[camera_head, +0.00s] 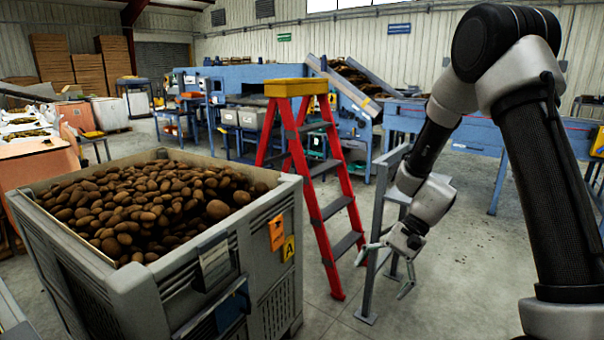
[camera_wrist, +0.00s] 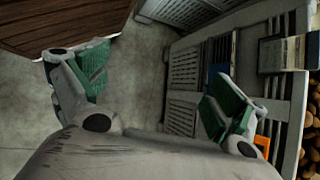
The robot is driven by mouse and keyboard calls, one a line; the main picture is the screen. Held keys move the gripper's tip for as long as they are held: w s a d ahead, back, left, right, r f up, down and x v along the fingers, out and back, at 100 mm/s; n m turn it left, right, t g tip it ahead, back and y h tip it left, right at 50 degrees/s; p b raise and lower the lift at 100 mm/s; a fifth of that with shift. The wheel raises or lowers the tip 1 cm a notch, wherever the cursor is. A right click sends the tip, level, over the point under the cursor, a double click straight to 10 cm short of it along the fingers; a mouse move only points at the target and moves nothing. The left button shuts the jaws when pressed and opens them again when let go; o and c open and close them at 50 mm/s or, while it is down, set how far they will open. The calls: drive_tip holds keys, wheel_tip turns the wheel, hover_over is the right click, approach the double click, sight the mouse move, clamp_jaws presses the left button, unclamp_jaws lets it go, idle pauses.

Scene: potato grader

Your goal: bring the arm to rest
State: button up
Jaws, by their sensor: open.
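My gripper (camera_head: 383,271) hangs at the end of my bent arm in the head view, right of the red stepladder and in front of a grey metal frame. Its fingers are spread apart with nothing between them. In the wrist view the open gripper (camera_wrist: 145,90) shows two fingers with green pads, and bare concrete floor lies between them. My arm comes down from the upper right of the head view.
A grey bin (camera_head: 268,262) full of potatoes (camera_head: 150,208) stands at left. A red stepladder (camera_head: 335,215) and a grey metal frame (camera_head: 372,285) stand near my gripper. Blue grading machinery (camera_head: 240,75) fills the back. Open floor (camera_head: 450,290) lies right of the frame.

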drive_tip(key=s+d+r+n+t+h, duration=0.3)
drive_tip(key=s+d+r, duration=0.5)
drive_tip(key=r, duration=0.3)
drive_tip(key=s+d+r+n+t+h, duration=0.3)
drive_tip(key=s+d+r, duration=0.6)
drive_tip(key=r, duration=0.3)
drive_tip(key=shift+s+d+r+n+t+h, duration=0.35)
drive_tip(key=shift+t+h, duration=0.25)
drive_tip(key=shift+t, duration=0.4)
